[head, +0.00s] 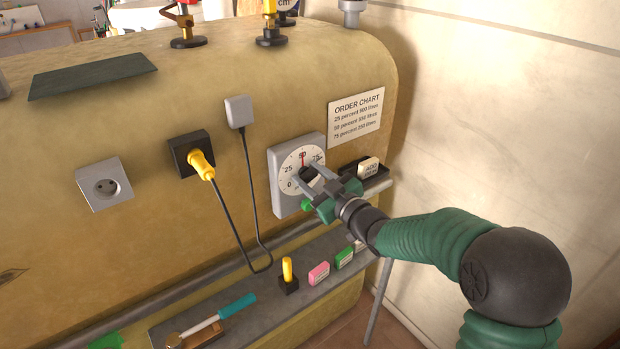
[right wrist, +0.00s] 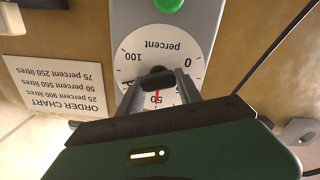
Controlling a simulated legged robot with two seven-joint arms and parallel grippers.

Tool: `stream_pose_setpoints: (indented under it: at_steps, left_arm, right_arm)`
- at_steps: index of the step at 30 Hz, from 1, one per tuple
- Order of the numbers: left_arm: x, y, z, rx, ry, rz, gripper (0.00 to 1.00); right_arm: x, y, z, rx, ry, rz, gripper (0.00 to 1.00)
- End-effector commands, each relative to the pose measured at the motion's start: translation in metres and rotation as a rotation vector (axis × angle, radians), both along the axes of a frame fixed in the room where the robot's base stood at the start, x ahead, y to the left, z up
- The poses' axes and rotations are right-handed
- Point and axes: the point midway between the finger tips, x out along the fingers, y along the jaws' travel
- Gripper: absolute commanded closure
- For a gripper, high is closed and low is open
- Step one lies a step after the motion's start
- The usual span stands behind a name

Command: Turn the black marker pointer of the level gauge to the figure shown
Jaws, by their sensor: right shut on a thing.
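The level gauge (head: 276,165) is a grey box with a white round dial on the tank's front. In the right wrist view its dial (right wrist: 130,55) appears upside down, marked percent. A red needle (head: 302,158) points at about 50. My right gripper (head: 311,178) is at the dial's centre, shut on the black knob (right wrist: 157,72) of the marker pointer. Which figure the black pointer faces is hard to tell, because the fingers cover part of the dial. An order chart (head: 356,117) right of the gauge pairs 25, 50 and 75 percent with litres. My left gripper is not in view.
A green button (right wrist: 168,4) is on the gauge box. A tray (head: 378,182) with a labelled block stands right of the gauge. Below, a ledge (head: 240,322) bears coloured blocks and a hammer-like tool. A yellow plug (head: 202,165) and hanging cable are to the left.

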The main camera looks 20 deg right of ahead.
Motion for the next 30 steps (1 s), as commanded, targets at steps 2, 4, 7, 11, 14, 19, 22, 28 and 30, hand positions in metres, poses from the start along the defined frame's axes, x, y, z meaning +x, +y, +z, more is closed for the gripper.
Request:
stream_pose_setpoints:
  at_steps: [2, 4, 7, 11, 14, 19, 22, 28, 30]
  left_arm:
    - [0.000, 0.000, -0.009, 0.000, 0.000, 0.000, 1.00]
    - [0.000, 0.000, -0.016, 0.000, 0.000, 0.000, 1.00]
    - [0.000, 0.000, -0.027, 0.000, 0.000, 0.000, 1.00]
    - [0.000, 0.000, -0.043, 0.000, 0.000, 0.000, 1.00]
    - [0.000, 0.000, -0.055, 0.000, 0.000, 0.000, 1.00]
    - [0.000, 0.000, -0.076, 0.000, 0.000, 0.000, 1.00]
    - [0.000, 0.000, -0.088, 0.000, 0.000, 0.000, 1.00]
    - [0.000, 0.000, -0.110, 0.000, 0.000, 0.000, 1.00]
    - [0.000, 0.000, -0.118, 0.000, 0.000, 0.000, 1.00]
  right_arm:
    - [0.000, 0.000, -0.003, -0.035, -0.014, -0.001, 0.99]
    - [0.000, 0.001, -0.004, -0.075, -0.030, 0.000, 0.99]
    - [0.000, 0.001, -0.006, -0.145, -0.055, -0.001, 0.99]
    - [0.000, 0.002, -0.007, -0.254, -0.095, 0.000, 0.99]
    - [-0.001, 0.002, -0.007, -0.344, -0.129, 0.000, 0.99]
    - [-0.001, 0.003, -0.008, -0.495, -0.183, 0.001, 0.99]
    - [-0.001, 0.003, -0.009, -0.585, -0.214, 0.000, 0.99]
    - [-0.001, 0.004, -0.010, -0.764, -0.278, 0.001, 0.99]
    - [-0.001, 0.004, -0.010, -0.822, -0.300, 0.002, 0.99]
